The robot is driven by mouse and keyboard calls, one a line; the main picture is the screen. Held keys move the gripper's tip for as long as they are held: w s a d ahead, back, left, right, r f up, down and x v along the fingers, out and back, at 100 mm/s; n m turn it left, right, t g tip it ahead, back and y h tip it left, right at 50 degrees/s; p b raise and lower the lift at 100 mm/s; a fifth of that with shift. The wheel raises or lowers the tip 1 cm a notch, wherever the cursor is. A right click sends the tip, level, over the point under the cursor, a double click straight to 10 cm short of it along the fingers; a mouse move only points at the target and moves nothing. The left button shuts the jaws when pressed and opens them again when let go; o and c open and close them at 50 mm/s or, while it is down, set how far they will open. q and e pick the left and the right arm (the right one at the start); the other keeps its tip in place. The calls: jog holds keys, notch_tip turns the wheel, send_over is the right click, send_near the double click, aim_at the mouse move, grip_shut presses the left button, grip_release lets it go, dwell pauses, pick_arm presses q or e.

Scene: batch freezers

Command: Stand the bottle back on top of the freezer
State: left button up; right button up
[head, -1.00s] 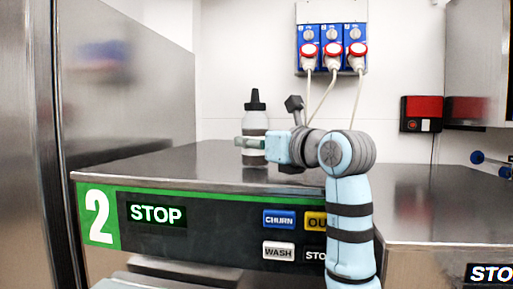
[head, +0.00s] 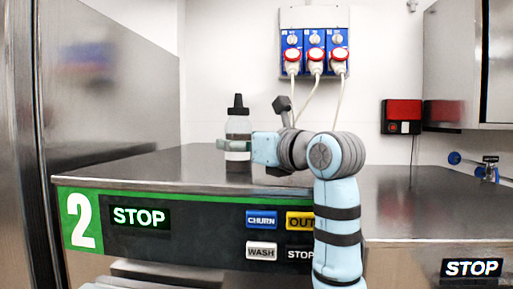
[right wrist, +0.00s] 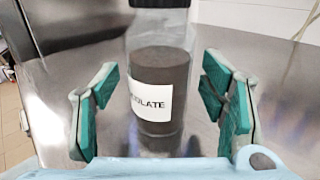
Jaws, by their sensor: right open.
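The bottle (head: 238,127) stands upright on the steel top of the freezer (head: 150,172), near its back. It is clear with a black pointed cap and dark contents. In the right wrist view the bottle (right wrist: 160,85) shows a white label ending in "OLATE". My right gripper (head: 230,145) is level with the bottle's middle in the head view. In the right wrist view its green-padded fingers (right wrist: 163,110) are open, one on each side of the bottle, with a gap on both sides. My left gripper is not in view.
The freezer front carries a green "2" panel and buttons. Blue sockets (head: 314,45) with red plugs and hanging cables are on the wall behind. A steel wall (head: 100,80) stands at the left. Another steel top (head: 440,205) at the right is mostly clear.

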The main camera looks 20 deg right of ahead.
jog(key=b+v, duration=0.1)
jog(key=v, duration=0.4)
jog(key=b+v, duration=0.2)
jog(key=v, duration=0.4)
jog(key=shift+d+f, duration=0.1)
jog(key=shift+f, duration=0.1)
jog(key=shift+w, duration=0.1)
jog(key=shift+w, duration=0.1)
